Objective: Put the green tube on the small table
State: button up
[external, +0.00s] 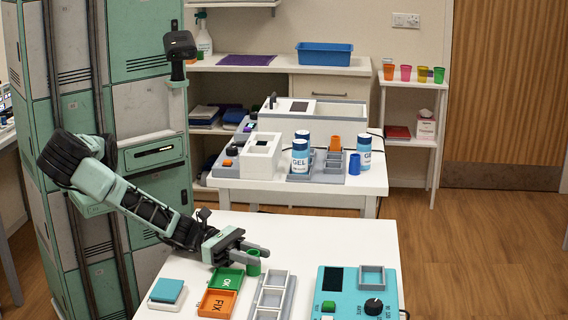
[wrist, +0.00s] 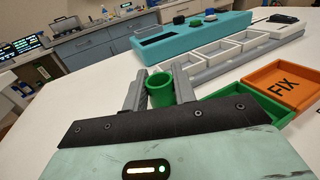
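The green tube (external: 254,264) is a short open cup at the white front table, right at my gripper. In the wrist view the green tube (wrist: 160,92) sits between the two grey fingers of my gripper (wrist: 160,80), one finger close on each side. In the external view my gripper (external: 258,254) reaches in from the left, low over the table. I cannot tell whether the fingers press on the tube or whether it rests on the tabletop. A small white side table (external: 411,84) stands at the back right with coloured cups on it.
Near the tube are a green OK tray (external: 226,279), an orange FIX tray (external: 217,304), a grey rack (external: 273,297) and a teal device (external: 345,290). A second white table (external: 345,188) with bottles stands behind. Open floor (external: 465,235) lies to the right.

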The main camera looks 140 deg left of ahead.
jog(key=shift+r, duration=0.15)
jog(key=shift+c, duration=0.4)
notch_tip(320, 180, up, 10)
jog(key=d+p, duration=0.1)
jog(key=p, duration=0.2)
jog(key=s+d+m+t+h+p, duration=0.1)
jog(key=s+d+m+h+p, duration=0.15)
jog(key=d+p, duration=0.35)
jog(key=s+d+m+h+p, duration=0.2)
jog(key=d+h+p, duration=0.25)
jog(key=d, duration=0.35)
jog(key=n+y, duration=0.4)
jog(key=y, duration=0.3)
send_over(250, 272)
jog(key=shift+n+g, duration=0.35)
jog(key=shift+g, duration=0.15)
jog(key=f, duration=0.2)
jog(key=a+f+p, duration=0.1)
jog(key=f, duration=0.3)
jog(key=shift+s+a, duration=0.3)
jog(key=shift+s, duration=0.05)
jog(key=shift+f+p, duration=0.4)
jog(key=shift+f, duration=1.6)
